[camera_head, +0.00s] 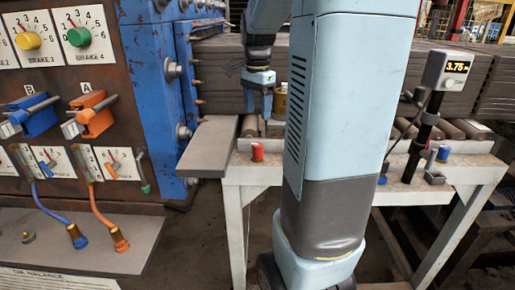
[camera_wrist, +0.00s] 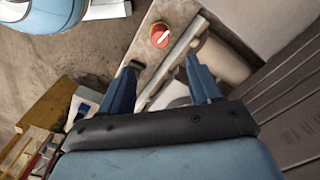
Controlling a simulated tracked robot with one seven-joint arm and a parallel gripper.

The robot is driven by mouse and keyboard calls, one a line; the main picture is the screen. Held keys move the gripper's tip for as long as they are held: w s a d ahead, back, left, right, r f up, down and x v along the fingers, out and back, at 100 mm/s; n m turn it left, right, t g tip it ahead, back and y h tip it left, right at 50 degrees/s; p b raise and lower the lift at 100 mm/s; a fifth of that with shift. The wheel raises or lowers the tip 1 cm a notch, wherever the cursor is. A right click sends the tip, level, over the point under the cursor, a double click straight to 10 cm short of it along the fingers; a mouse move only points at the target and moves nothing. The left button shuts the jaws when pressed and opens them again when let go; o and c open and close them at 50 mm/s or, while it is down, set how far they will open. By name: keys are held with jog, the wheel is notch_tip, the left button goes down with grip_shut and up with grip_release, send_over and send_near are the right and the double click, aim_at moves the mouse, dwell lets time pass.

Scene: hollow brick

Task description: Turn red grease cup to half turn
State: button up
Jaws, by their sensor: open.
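A small red grease cup (camera_head: 257,152) stands on the near left part of the white-edged bench in the head view. In the wrist view the red cup (camera_wrist: 160,36) shows from above, with a pale pointer mark on its round top. My gripper (camera_head: 259,108) hangs above and behind the cup in the head view. In the wrist view my gripper (camera_wrist: 162,68) is open, its two blue fingers apart with nothing held between them. The cup lies beyond the fingertips, apart from them.
A grey plate (camera_head: 208,147) juts toward the bench's left end. The control panel with orange (camera_head: 95,118) and blue (camera_head: 38,119) levers fills the left.

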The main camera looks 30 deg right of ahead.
aim_at(258, 145)
notch_tip(258, 145, down, 14)
jog(key=n, duration=0.5)
jog(key=shift+a+f, duration=0.1)
dwell(0.5)
jog(key=shift+c, duration=0.4)
jog(key=c, duration=0.9)
jog(key=shift+n, duration=1.2)
jog(key=shift+c, duration=0.2)
jog(key=o, duration=1)
notch_tip(258, 145, up, 14)
jog(key=shift+f, duration=0.1)
